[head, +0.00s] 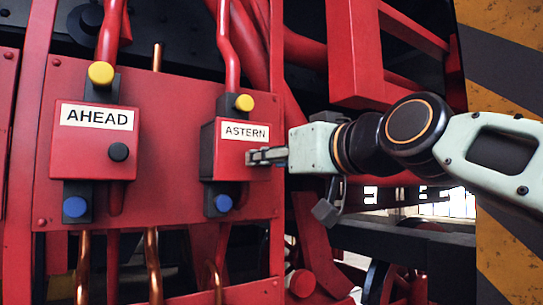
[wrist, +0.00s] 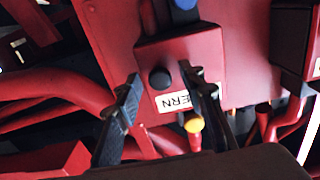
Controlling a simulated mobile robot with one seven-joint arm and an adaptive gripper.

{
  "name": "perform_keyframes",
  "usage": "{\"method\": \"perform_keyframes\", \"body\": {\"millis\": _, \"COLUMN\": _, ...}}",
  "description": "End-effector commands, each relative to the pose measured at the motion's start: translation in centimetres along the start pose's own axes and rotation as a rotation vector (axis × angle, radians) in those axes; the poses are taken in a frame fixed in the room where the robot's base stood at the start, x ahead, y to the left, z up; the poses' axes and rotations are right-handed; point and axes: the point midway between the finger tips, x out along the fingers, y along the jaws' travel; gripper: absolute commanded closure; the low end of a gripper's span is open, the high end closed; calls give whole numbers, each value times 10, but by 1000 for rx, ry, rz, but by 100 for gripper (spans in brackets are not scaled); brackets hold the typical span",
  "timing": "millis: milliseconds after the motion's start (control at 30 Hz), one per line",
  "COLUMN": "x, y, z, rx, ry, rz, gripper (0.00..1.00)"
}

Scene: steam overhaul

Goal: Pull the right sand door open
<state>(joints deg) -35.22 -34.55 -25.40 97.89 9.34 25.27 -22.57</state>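The right sand door (head: 229,168) is a red box front labelled ASTERN on a red panel, and it looks closed. It also shows in the wrist view (wrist: 185,54), upside down, its label partly hidden by a finger. Its round black knob (wrist: 160,78) shows there; in the head view my fingers hide it. My gripper (head: 266,157) is at the door's lower right. In the wrist view, the fingers of my gripper (wrist: 162,86) are open, one on each side of the knob, with visible gaps. I cannot tell how far the tips reach past it.
A similar red door labelled AHEAD (head: 96,162) is to the left, with its own black knob. Yellow (head: 244,102) and blue (head: 223,203) caps sit above and below the ASTERN door. Red pipes and a red frame (head: 355,50) crowd the right side near my arm.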

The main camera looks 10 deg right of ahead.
Motion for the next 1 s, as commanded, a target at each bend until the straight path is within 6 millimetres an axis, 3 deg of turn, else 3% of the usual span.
{"method": "perform_keyframes", "body": {"millis": 267, "x": 1, "y": 0, "z": 0, "rx": 0, "ry": 0, "rz": 1, "gripper": 64}}
{"method": "perform_keyframes", "body": {"millis": 600, "x": 1, "y": 0, "z": 0, "rx": 0, "ry": 0, "rz": 1, "gripper": 100}}
{"method": "perform_keyframes", "body": {"millis": 1000, "x": 1, "y": 0, "z": 0, "rx": 0, "ry": 0, "rz": 1, "gripper": 100}}
